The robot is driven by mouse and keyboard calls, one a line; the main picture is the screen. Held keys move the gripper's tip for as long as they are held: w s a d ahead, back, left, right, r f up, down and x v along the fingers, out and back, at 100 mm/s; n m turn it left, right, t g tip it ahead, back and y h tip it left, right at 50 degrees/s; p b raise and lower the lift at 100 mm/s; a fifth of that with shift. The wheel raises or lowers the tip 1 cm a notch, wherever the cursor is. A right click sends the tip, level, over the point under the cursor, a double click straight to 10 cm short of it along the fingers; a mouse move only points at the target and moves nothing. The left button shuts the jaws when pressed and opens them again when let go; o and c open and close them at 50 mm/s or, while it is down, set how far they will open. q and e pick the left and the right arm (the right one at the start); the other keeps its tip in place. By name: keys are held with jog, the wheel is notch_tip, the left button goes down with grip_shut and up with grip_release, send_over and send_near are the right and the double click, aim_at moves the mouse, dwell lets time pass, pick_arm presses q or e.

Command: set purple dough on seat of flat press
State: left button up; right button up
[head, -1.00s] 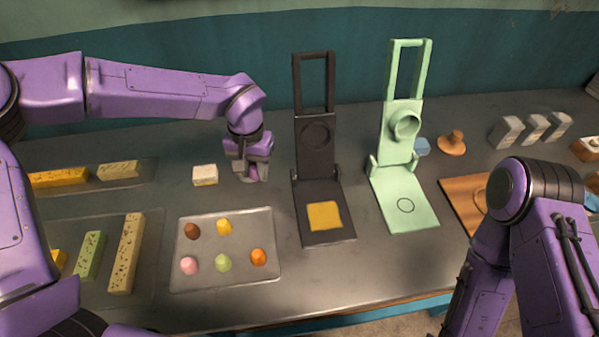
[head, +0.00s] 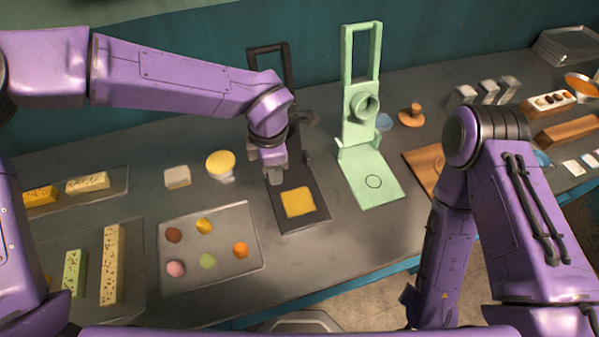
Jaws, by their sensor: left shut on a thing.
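My left gripper (head: 276,178) points down over the black press (head: 316,212), just behind the yellow square (head: 298,201) on its base. It is shut on a small piece that its fingers hide; I take it for the purple dough, as no purple dough shows elsewhere. The black press stands open, its lid raised at the back and partly hidden by my arm. A light green press (head: 370,188) with a ring marked on its base stands open to its right. I cannot tell from its look alone which is the flat press. My right gripper is out of view.
A metal tray (head: 215,272) with brown, yellow, pink, green and orange dough lies front left. A yellow-topped cup (head: 220,164) and a pale block (head: 177,177) stand behind it. A wooden board (head: 424,162) and stamp (head: 411,115) are right of the green press.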

pick_arm(q)
jog(key=s+d+n+p, duration=0.1)
jog(key=s+d+n, duration=0.2)
jog(key=d+n, duration=0.3)
jog(key=n+b, duration=0.2)
jog(key=b, duration=0.3)
send_over(299, 203)
notch_tip(299, 203, down, 5)
jog(key=shift+r, duration=0.2)
jog(key=shift+f+b, duration=0.3)
jog(key=shift+f, duration=0.55)
jog(key=shift+f+p, duration=0.3)
jog(key=shift+f, duration=0.1)
dwell(0.4)
jog(key=o, duration=1.6)
jog(key=shift+r, duration=0.1)
